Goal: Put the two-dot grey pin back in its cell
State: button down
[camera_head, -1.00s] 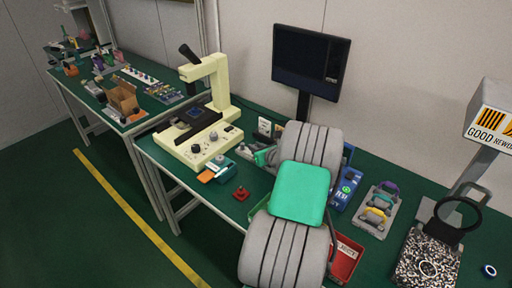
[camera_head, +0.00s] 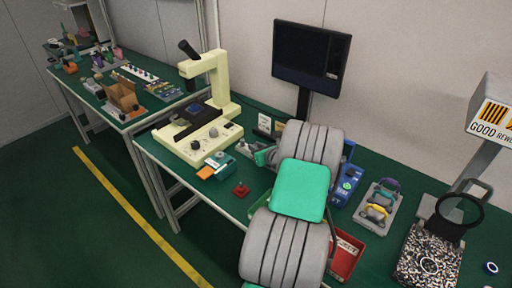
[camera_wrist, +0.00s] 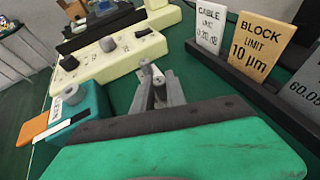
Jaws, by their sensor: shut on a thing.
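My gripper (camera_wrist: 158,92) is shut on a small light grey pin (camera_wrist: 147,68), whose end shows between the fingertips in the wrist view. I cannot make out dots on it. In the head view my gripper (camera_head: 258,154) is partly hidden by my arm, above the green bench beside the cream microscope. A teal block (camera_wrist: 83,113) with a grey round piece on top lies left of my gripper in the wrist view; it also shows in the head view (camera_head: 220,161). I cannot make out the pin's cell in either view.
The cream microscope (camera_head: 222,90) stands behind and left of my gripper. A card holder with a white card (camera_wrist: 210,27) and a tan card (camera_wrist: 258,45) stands to the right. An orange block (camera_wrist: 38,128) and a red knob piece (camera_head: 241,189) lie near. A monitor (camera_head: 310,58) stands behind.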

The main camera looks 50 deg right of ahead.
jog(key=shift+f, duration=0.35)
jog(key=c, duration=1.3)
grip_release()
jog(key=v, duration=0.8)
